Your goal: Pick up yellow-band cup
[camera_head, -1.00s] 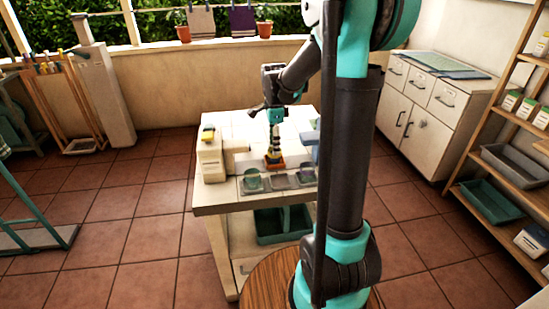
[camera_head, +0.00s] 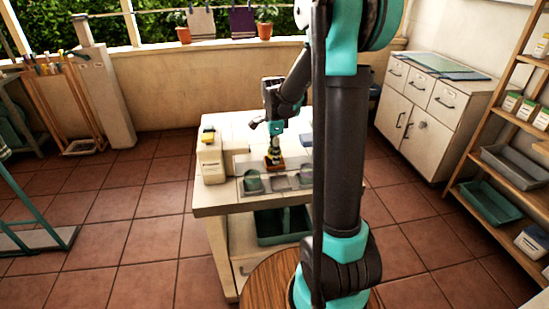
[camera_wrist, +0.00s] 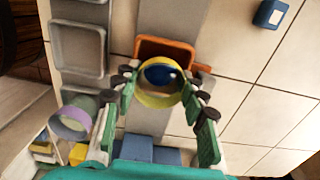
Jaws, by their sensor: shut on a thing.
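The yellow-band cup (camera_wrist: 143,98) is in the middle of the wrist view, seen from above, with its yellow rim ring and something blue inside the ring. My gripper (camera_wrist: 160,86) has its green fingers with dark pads on both sides of the cup, shut on it. An orange, tray-like piece (camera_wrist: 150,45) lies just beyond the cup. In the head view my gripper (camera_head: 274,151) points down over the orange piece (camera_head: 275,165) on the white counter; the cup is too small to make out there.
A cup with a purple band (camera_wrist: 70,123) stands at the lower left of the wrist view, beside grey trays (camera_wrist: 79,47). A blue block (camera_wrist: 270,13) lies at the upper right. A cream dispenser (camera_head: 210,160) stands on the counter's left in the head view.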

